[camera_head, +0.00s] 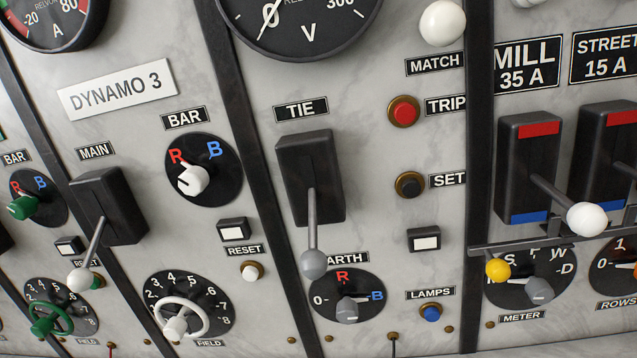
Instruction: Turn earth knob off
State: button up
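The earth knob (346,311) is a small grey knob on a round black dial (326,313) at the bottom centre, under the TIE switch. The dial is marked 0 at left, a red R at top and a blue B at right. The knob's pale pointer line seems to lie toward B, but it is small and hard to read. The label above it (348,258) shows "ARTH"; its first letter is hidden behind the grey ball of the TIE lever (313,263). My gripper is not in view.
The TIE lever hangs down just above and left of the dial. A blue LAMPS button (431,313) is to its right, and the METER dial (505,291) is farther right. A white FIELD handwheel (181,318) is at left.

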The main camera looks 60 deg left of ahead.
aim_at(348, 309)
jog(key=u, duration=0.7)
jog(key=k, duration=1.2)
jog(key=z, duration=0.25)
jog(key=i, duration=0.7)
jog(key=u, duration=0.15)
